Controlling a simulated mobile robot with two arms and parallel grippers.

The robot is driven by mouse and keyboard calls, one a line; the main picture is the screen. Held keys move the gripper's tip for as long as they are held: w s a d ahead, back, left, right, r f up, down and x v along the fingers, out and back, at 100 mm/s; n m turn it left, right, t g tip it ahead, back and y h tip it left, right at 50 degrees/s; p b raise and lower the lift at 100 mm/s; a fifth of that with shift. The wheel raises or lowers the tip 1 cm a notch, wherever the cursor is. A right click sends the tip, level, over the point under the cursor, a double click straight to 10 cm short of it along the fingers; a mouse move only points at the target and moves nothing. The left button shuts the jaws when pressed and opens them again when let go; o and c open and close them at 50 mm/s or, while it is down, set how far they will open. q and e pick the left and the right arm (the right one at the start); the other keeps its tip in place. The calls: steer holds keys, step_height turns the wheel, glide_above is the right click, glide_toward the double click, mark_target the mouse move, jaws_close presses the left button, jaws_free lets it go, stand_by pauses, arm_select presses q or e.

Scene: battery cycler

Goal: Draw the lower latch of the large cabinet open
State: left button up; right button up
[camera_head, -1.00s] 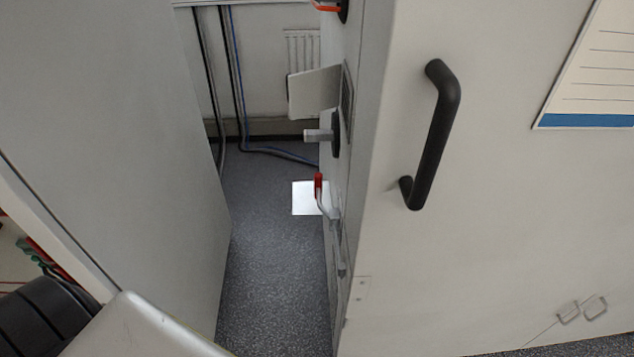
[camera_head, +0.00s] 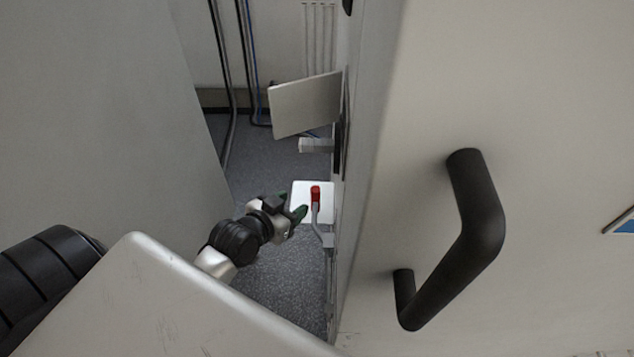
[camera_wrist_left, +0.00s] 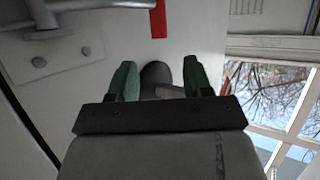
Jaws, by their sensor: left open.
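The large cabinet (camera_head: 540,90) fills the right of the head view. On its narrow side facing the gap is a low latch with a red-tipped grey lever (camera_head: 316,195). In the left wrist view the red tip (camera_wrist_left: 158,18) hangs at the top, with the grey latch bar (camera_wrist_left: 62,6) and bolted plate (camera_wrist_left: 55,65) to its left. My left gripper (camera_head: 293,205) is open and empty, just left of the red tip in the head view. Its green fingers (camera_wrist_left: 159,68) appear below the tip in the wrist view, apart from it. My right gripper is out of view.
A tilted grey panel (camera_head: 305,103) and a short grey knob (camera_head: 316,145) stick out above the latch. A black handle (camera_head: 470,235) is on the cabinet front. A grey wall-like panel (camera_head: 100,120) bounds the narrow gap at left. Cables (camera_head: 240,60) run behind.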

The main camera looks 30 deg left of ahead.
mark_target(312, 192)
arm_select(q)
steer(key=p+x, duration=0.1)
steer(key=x, duration=0.9)
steer(key=shift+s+d, duration=0.1)
jaws_close()
